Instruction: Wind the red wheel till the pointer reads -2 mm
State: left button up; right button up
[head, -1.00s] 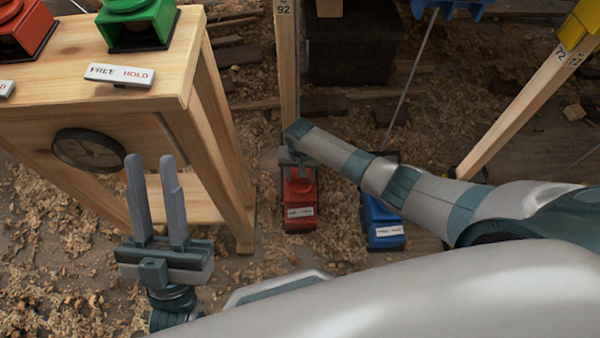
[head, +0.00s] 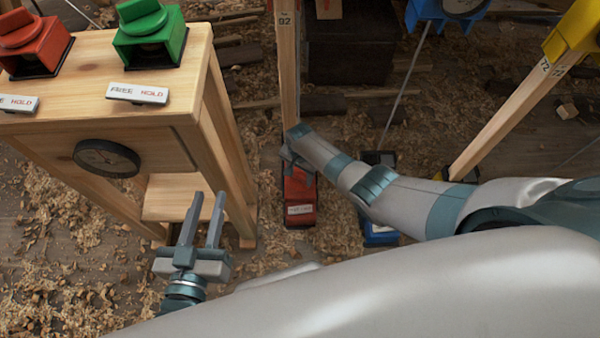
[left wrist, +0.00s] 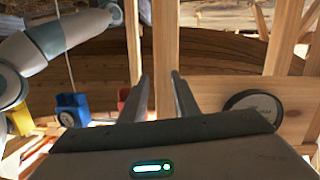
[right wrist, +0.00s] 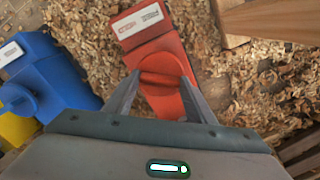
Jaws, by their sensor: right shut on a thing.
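A red floor unit (head: 299,190) with a white label stands among the shavings. In the right wrist view, its red wheel (right wrist: 165,103) has a raised bar across it. My right gripper (right wrist: 158,84) is shut on this bar; in the head view the right gripper (head: 290,157) hides the wheel. A black-rimmed round dial (head: 107,158) is on the wooden bench's front and also shows in the left wrist view (left wrist: 253,107). Its pointer reading is too small to tell. My left gripper (head: 208,195) is open and empty, in front of the bench and right of the dial.
The wooden bench (head: 70,120) carries a red unit (head: 35,45) and a green unit (head: 150,38) with FREE/HOLD labels (head: 137,93). A blue unit (head: 380,236) stands right of the red floor unit, partly behind my right arm. Wooden posts (head: 287,65) rise behind.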

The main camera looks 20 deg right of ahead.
jog(key=m+p, duration=0.1)
jog(key=m, duration=0.2)
jog(key=shift+r, duration=0.1)
pick_arm(q)
notch_tip(320, 180, down, 6)
jog(key=s+a+g+y, duration=0.1)
jog(key=s+a+g, duration=0.1)
jog(key=g, duration=0.2)
jog(key=shift+s+f+g+p, duration=0.25)
jog(key=shift+g+p, duration=0.05)
jog(key=shift+p, duration=0.05)
pick_arm(e)
jog(key=shift+m, duration=1.1)
pick_arm(q)
jog(key=shift+a, duration=0.1)
pick_arm(e)
jog(key=shift+d, duration=0.1)
jog(key=o, duration=1)
jog(key=shift+o, duration=0.2)
